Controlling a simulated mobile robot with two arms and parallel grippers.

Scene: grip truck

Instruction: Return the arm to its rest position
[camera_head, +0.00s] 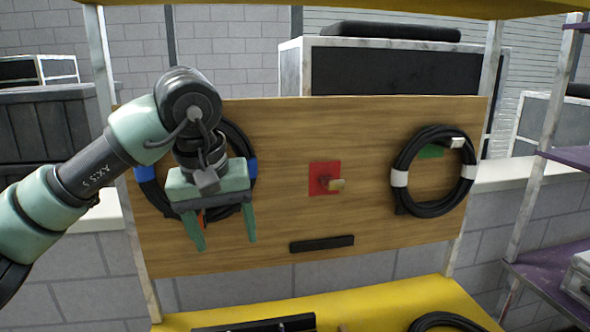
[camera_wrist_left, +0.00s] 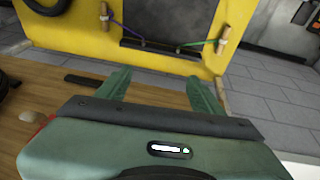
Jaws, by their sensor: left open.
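My left arm comes in from the left in the head view. My left gripper (camera_head: 224,243) is open, its fingers pointing down, with nothing between them. It hangs in front of the left part of the wooden board (camera_head: 290,200). Behind it, a black cable coil with blue bands (camera_head: 251,168) hangs on the board, partly hidden by my wrist and gripper. In the left wrist view both green fingers (camera_wrist_left: 160,84) are spread apart and empty. My right gripper shows in neither view.
A second black coil with white bands (camera_head: 399,178) hangs on the board's right. Between the coils is a red square (camera_head: 318,170) with a peg. A black bar (camera_head: 321,244) sits low on the board. Below is a yellow shelf (camera_head: 390,296); purple shelves (camera_head: 562,255) stand right.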

